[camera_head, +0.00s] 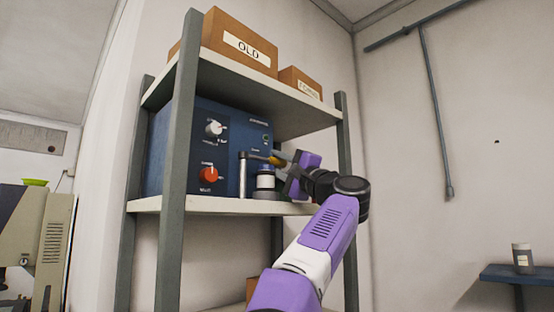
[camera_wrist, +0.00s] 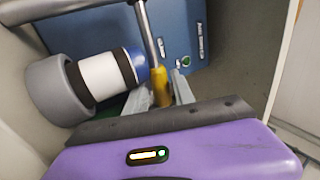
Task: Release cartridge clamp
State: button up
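The clamp on the shelf has an upright metal post (camera_head: 242,174) and an arm ending in a yellow-orange handle (camera_head: 277,161). The handle also shows in the wrist view (camera_wrist: 160,88). The cartridge (camera_head: 265,178), with a white band and a blue end, stands in a round grey holder below the clamp arm. It also shows in the wrist view (camera_wrist: 103,76), left of the handle. My gripper (camera_head: 286,163) is at the handle, with its grey fingers (camera_wrist: 166,93) close on either side. I cannot tell whether they press on it.
A blue unit (camera_head: 226,150) with a white knob (camera_head: 214,129) and a red knob (camera_head: 208,174) stands behind the clamp. Grey shelf uprights (camera_head: 178,160) frame the space, with an upper board (camera_head: 260,90) above. Boxes (camera_head: 240,44) sit on top. A blue side table (camera_head: 510,273) holds a small jar (camera_head: 522,258).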

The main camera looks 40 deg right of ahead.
jog(key=shift+c, duration=0.4)
grip_shut()
jog(key=shift+f, duration=0.1)
dwell(1.0)
